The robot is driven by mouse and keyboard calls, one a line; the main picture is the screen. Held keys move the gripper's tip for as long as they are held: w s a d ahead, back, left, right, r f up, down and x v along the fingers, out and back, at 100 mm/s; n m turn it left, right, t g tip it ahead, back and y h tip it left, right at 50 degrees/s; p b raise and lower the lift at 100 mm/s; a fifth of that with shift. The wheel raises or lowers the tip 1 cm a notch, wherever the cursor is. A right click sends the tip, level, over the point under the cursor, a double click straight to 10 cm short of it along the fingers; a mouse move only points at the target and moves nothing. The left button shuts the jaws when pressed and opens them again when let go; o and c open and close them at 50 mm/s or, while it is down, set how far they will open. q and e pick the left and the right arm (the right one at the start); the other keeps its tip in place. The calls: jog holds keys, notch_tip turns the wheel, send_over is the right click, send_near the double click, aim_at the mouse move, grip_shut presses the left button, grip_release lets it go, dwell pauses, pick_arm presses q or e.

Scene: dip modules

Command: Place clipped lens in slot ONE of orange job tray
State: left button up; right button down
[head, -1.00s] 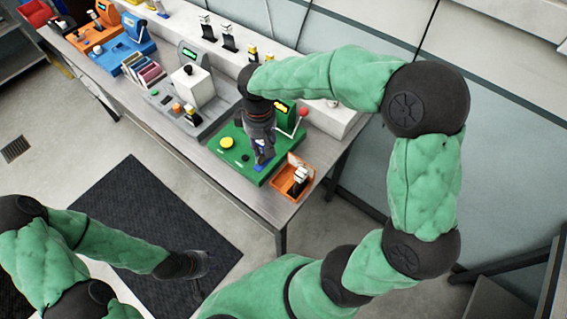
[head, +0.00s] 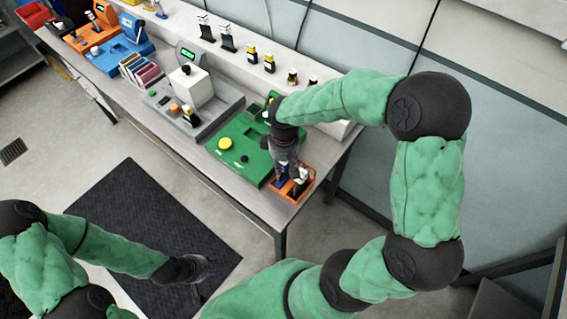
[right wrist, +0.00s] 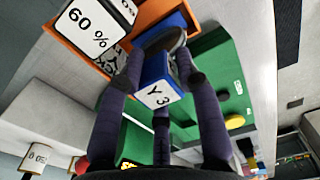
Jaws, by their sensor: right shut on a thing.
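My right gripper (head: 284,170) is shut on a blue clip that holds a dark round lens. In the right wrist view the blue clip (right wrist: 154,68) sits between the fingers, with a white label reading "Y 3". The orange job tray (head: 290,201) is at the near right corner of the bench, and its rim (right wrist: 65,40) shows in the wrist view. The clip is over or at the tray; I cannot tell its height.
A green station (head: 232,163) with a yellow button (head: 225,143) lies left of the tray. A grey machine (head: 200,108) stands further left. Several small bottles line the white back shelf (head: 240,55). The bench's front edge is close to the tray.

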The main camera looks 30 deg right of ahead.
jog(key=shift+f, duration=0.15)
jog(key=c, duration=0.9)
grip_release()
jog(key=shift+o, duration=0.2)
jog(key=shift+r, duration=0.6)
notch_tip(320, 180, up, 11)
jog(key=p, duration=0.2)
jog(key=shift+r, duration=0.15)
